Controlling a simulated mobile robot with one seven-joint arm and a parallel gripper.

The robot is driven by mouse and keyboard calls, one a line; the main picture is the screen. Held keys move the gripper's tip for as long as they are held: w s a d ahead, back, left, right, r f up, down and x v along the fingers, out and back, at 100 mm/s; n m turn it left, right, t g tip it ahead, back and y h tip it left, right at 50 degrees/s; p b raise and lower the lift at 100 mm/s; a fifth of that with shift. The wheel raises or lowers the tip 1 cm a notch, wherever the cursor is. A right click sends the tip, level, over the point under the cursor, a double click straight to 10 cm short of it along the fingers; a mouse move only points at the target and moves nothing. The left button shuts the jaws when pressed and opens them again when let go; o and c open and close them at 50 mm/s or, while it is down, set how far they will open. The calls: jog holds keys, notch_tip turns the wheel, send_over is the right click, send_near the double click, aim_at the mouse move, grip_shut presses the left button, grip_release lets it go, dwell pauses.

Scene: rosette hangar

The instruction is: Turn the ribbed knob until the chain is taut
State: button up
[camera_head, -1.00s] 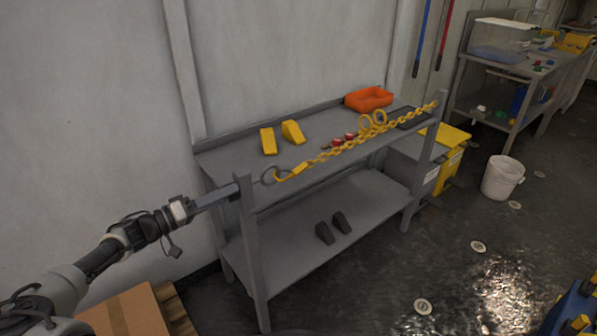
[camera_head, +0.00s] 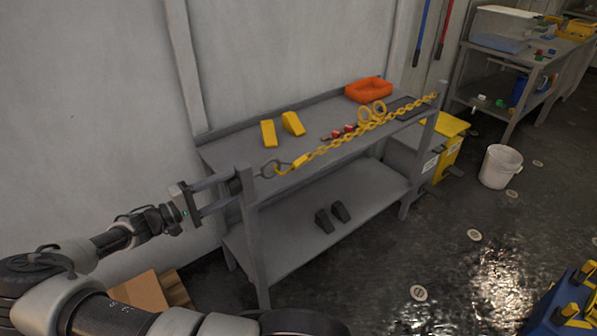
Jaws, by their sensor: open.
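The yellow chain (camera_head: 345,139) runs above the bench from the left post (camera_head: 251,235) to the right post (camera_head: 427,135). It looks nearly straight, with little sag visible. A dark hook or ring (camera_head: 270,168) joins its left end to the left post. The ribbed knob (camera_head: 235,185) is a small dark shape on the outer left side of that post; its ribs are too small to make out. My gripper (camera_head: 231,190) is open, its two fingers pointing right, one above the other, with tips at the knob. I cannot tell whether they touch it.
The grey bench (camera_head: 235,148) holds two yellow wedges (camera_head: 281,128), an orange tray (camera_head: 369,90), small red pieces and yellow rings. Two dark wedges (camera_head: 331,217) lie on its lower shelf. A cardboard box (camera_head: 138,291) stands below my arm.

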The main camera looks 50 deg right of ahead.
jog(key=c, duration=1.2)
jog(key=shift+o, duration=0.2)
jog(key=shift+f+m+b, duration=0.4)
jog(key=shift+m+b, duration=0.4)
jog(key=shift+b, duration=0.3)
jog(key=shift+f+m+b, duration=0.15)
jog(key=shift+m+b, duration=0.75)
jog(key=shift+b, duration=0.15)
jog(key=m+b, duration=0.9)
jog(key=shift+b, duration=0.3)
jog(key=r+m, duration=0.1)
jog(key=m, duration=0.1)
jog(key=shift+r+m, duration=0.1)
jog(key=shift+m, duration=0.2)
